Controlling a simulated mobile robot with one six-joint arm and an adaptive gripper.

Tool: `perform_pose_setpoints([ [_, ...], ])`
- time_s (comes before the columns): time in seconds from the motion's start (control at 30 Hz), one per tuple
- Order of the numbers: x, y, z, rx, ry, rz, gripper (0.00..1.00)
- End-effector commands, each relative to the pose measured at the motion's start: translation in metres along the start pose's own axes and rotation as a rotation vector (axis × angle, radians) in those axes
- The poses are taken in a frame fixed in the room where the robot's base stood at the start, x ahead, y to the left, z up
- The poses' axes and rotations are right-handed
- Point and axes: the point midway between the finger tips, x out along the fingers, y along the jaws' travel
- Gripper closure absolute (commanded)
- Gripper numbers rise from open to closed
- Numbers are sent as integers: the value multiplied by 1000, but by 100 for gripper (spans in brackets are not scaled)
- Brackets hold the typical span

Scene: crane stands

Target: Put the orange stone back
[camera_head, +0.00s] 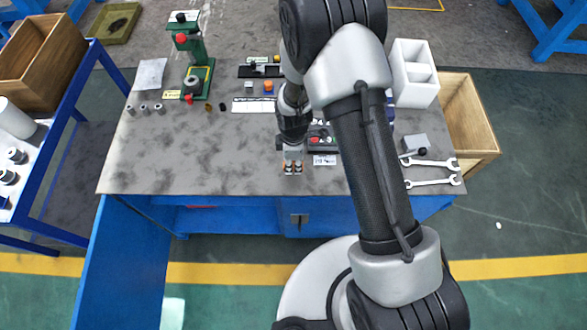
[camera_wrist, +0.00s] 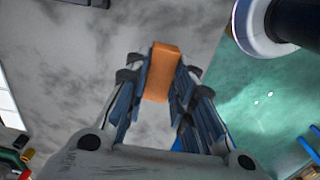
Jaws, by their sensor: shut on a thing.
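The orange stone (camera_wrist: 162,72) is an upright-edged orange block in the wrist view. It sits between the two fingers of my gripper (camera_wrist: 160,82), which are shut on its sides. Its far end sticks out past the fingertips. In the head view my gripper (camera_head: 293,168) is over the front edge of the grey worktable (camera_head: 200,165), pointing down; only small orange bits show between its fingers there. How high the stone is above the table I cannot tell. A black holder (camera_head: 245,71) with a grey piece on it lies at the back of the table.
A small grey block (camera_head: 248,88) and an orange-and-blue block (camera_head: 268,87) lie in front of the holder. A green press (camera_head: 195,75) stands at the back left. Two wrenches (camera_head: 432,183) and a grey box lie at right. The front left of the table is clear.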

Motion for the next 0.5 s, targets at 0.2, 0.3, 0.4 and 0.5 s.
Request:
perform_pose_setpoints([
  [0.2,34,-1,0,0,-1,-3,99],
  [0.3,40,0,0,0,0,-1,99],
  [0.4,39,0,0,0,0,1,99],
  [0.5,39,0,0,0,0,0,99],
])
